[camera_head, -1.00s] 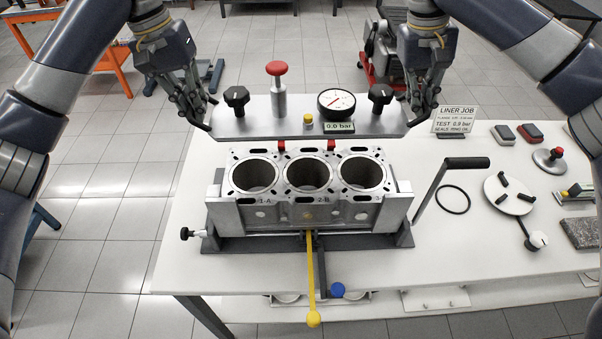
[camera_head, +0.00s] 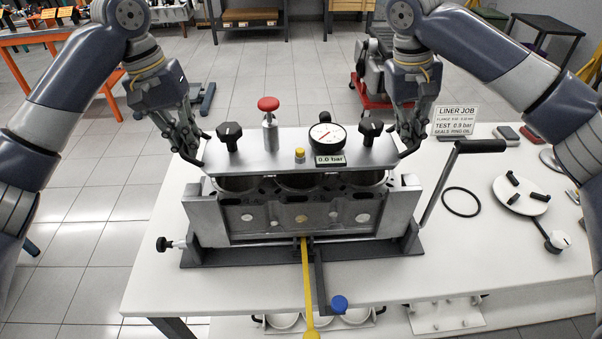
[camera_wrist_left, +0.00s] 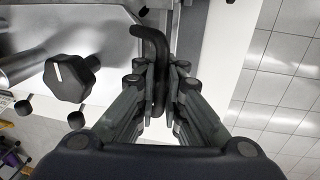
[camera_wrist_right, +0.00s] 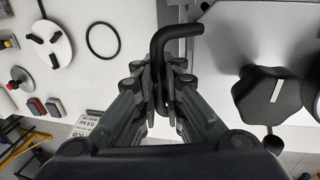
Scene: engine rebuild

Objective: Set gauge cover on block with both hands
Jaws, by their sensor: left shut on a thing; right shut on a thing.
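The gauge cover (camera_head: 250,163) is a grey plate with a dial gauge reading 0.0 bar, black knobs and a red-topped plunger. It hangs level over the engine block (camera_head: 262,218), hiding the rear of the block's top; the front parts of the bores show below its front edge. I cannot tell the exact gap. My left gripper (camera_head: 190,148) is shut on the cover's left black handle, also seen in the left wrist view (camera_wrist_left: 152,45). My right gripper (camera_head: 408,142) is shut on the right black handle, clear in the right wrist view (camera_wrist_right: 175,40).
A crank with a black grip (camera_head: 480,146) rises close to the block's right end. A yellow-handled lever (camera_head: 307,280) projects in front. A black ring (camera_head: 461,202), a round plate (camera_head: 520,196) and a sign (camera_head: 455,120) are at right. The table (camera_head: 150,270) is clear front left.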

